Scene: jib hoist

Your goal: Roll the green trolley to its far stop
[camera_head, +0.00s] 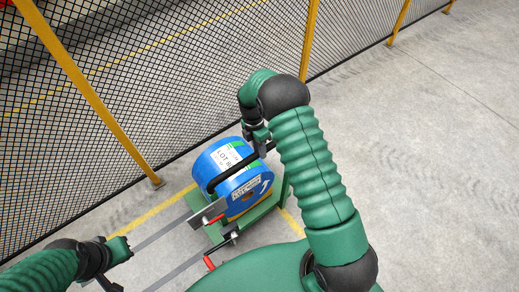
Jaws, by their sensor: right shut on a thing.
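The green trolley (270,207) carries a blue drum (228,168) with a white label and a green band. It stands at the right end of two grey rails (166,236). A black bar-shaped handle (236,170) runs over the drum. My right gripper (262,141) is shut on the upper right end of this handle, beside the drum. My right arm hides part of the floor right of the trolley. My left gripper (116,268) is at the lower left, beside the rails and apart from the drum. Its jaw opening is not clear.
A black mesh fence (150,85) with yellow posts (84,82) stands behind the trolley. Red-tipped metal parts (214,219) sit by the rails. A yellow line (155,212) crosses the floor. The concrete at right (440,170) is clear.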

